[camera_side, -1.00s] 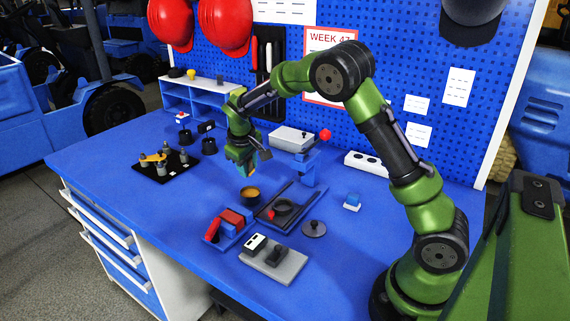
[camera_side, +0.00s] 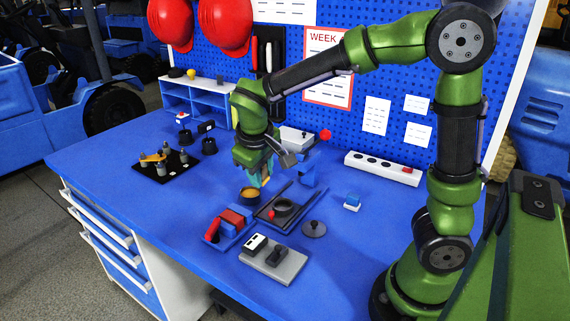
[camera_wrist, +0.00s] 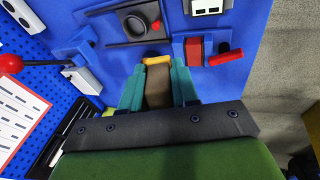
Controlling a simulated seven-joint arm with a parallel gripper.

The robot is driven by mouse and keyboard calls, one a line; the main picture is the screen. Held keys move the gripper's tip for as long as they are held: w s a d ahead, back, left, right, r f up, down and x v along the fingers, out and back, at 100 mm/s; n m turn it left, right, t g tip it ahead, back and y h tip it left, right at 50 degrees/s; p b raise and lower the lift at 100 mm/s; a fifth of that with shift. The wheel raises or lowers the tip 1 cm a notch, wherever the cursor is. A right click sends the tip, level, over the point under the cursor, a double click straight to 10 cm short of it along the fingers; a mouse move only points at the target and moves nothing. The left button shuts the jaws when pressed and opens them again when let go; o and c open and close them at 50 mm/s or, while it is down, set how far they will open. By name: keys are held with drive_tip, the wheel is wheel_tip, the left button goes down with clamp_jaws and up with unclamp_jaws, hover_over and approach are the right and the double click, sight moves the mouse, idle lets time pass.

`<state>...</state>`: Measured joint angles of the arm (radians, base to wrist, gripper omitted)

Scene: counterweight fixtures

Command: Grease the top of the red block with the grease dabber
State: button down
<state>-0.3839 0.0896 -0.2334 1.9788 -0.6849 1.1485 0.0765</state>
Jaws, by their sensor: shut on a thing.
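The red block (camera_side: 232,216) sits in a blue tray (camera_side: 246,234) at the front middle of the bench; the block also shows in the wrist view (camera_wrist: 193,50). In the wrist view my teal fingers (camera_wrist: 158,92) are shut on a brown piece, apparently the grease dabber (camera_wrist: 158,85). A yellow patch (camera_wrist: 157,60) shows at its far end; I cannot tell if it is the dabber's tip or the pot's contents.
A red-handled item (camera_side: 212,230) lies beside the red block. A blue stand with a red-ball lever (camera_side: 325,135) rises behind. A grey switch plate (camera_side: 285,265) is in front.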

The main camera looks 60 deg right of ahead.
drive_tip(key=w+a, duration=0.2)
drive_tip(key=w, duration=1.1)
drive_tip(key=shift+f, duration=2.75)
